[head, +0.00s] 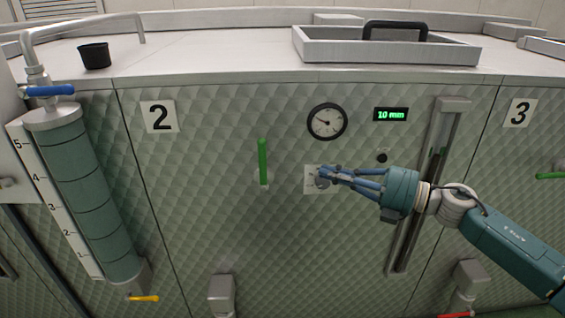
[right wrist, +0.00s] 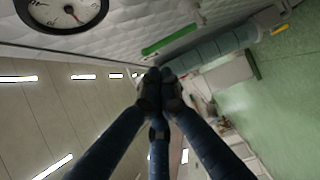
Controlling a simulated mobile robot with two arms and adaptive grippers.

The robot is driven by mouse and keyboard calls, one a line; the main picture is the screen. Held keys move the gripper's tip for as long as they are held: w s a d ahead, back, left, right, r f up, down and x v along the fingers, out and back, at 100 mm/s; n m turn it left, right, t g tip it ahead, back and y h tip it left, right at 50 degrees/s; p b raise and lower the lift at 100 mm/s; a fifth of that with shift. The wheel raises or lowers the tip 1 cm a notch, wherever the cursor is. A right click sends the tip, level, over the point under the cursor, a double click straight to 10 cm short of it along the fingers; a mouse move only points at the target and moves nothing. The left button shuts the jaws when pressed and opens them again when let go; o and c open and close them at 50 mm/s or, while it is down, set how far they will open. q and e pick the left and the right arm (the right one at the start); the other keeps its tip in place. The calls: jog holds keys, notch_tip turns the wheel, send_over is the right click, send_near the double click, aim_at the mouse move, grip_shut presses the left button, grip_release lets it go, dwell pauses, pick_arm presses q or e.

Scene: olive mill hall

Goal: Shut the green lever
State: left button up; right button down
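A green lever (head: 263,162) stands upright on the quilted metal front of panel 2, left of the round gauge. It also shows in the right wrist view (right wrist: 171,41), beyond and above the fingertips. My right gripper (head: 324,177) is to the right of the lever, apart from it, in front of a small pale plate (head: 308,187) on the panel. Its fingers come together at the tips in the right wrist view (right wrist: 160,88), with nothing visible between them. Another green lever (head: 550,176) lies about level at the right edge, under the number 3. My left gripper is out of view.
A round gauge (head: 327,122), a display (head: 391,114) reading 10 mm and a vertical slotted rail (head: 445,125) are on the panel. A graduated green cylinder (head: 88,200) with a blue handle (head: 50,90) stands left. A tray (head: 390,52) and a black cup (head: 95,56) are on top.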

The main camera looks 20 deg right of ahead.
jog(key=shift+w+a, duration=0.15)
jog(key=shift+w, duration=0.05)
jog(key=shift+w, duration=0.1)
jog(key=p, duration=0.5)
send_near(265, 156)
jog(key=x, duration=0.6)
jog(key=shift+w+a, duration=0.35)
jog(key=shift+w, duration=0.1)
jog(key=shift+d, duration=0.1)
